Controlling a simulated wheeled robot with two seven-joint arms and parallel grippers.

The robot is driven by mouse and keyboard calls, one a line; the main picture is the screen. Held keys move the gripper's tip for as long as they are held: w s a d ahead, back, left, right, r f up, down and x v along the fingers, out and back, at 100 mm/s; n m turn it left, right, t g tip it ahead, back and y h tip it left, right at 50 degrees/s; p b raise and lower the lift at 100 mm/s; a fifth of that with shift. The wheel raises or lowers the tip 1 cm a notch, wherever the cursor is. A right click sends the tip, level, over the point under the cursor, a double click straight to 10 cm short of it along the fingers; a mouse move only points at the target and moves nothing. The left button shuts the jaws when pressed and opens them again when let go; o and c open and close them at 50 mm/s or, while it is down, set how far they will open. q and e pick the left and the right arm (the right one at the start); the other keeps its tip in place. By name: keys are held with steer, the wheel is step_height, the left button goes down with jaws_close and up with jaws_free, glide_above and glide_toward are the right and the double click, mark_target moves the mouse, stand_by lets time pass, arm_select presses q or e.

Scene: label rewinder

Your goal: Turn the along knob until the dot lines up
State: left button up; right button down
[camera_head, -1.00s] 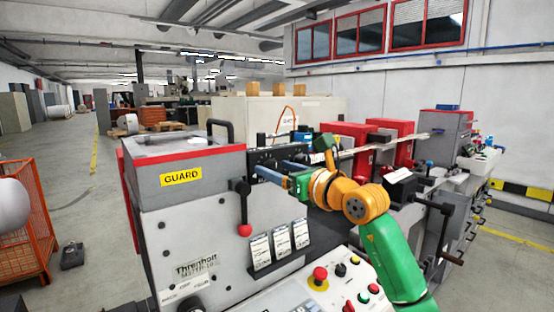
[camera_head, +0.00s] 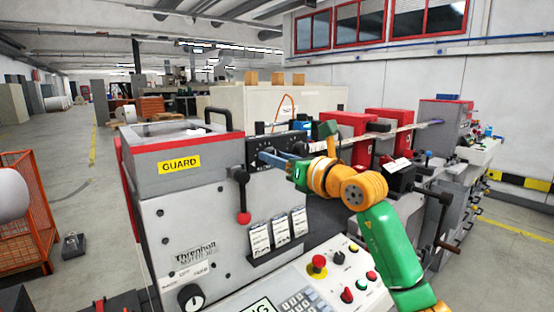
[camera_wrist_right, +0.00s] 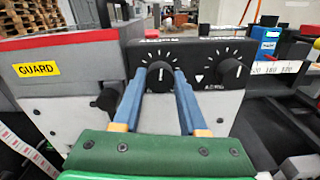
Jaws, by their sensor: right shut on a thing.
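A black panel (camera_wrist_right: 196,52) carries two round black dial knobs with white tick marks around them. My right gripper (camera_wrist_right: 160,84) has its two blue fingers on either side of the left knob (camera_wrist_right: 160,76) and is shut on it. The white pointer line on this knob points about straight up. Its lettering is hidden behind the fingers, and I cannot make out a dot. The right knob (camera_wrist_right: 232,72) is free, with a small white triangle at its left and unclear lettering below. In the head view my right gripper (camera_head: 268,156) reaches the panel from the right. My left gripper is not in view.
A grey housing with a yellow GUARD label (camera_head: 179,163) stands left of the panel. A control console (camera_head: 335,280) with a red stop button (camera_head: 318,263) lies in front. Red blocks (camera_head: 350,133) stand behind my arm.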

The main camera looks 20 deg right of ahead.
steer(key=shift+r+m+b, duration=0.15)
steer(key=shift+m+b, duration=0.65)
steer(key=shift+m, duration=7.4)
steer(key=shift+c, duration=2.2)
jaws_free()
steer(key=b+v, duration=0.4)
steer(key=v, duration=0.3)
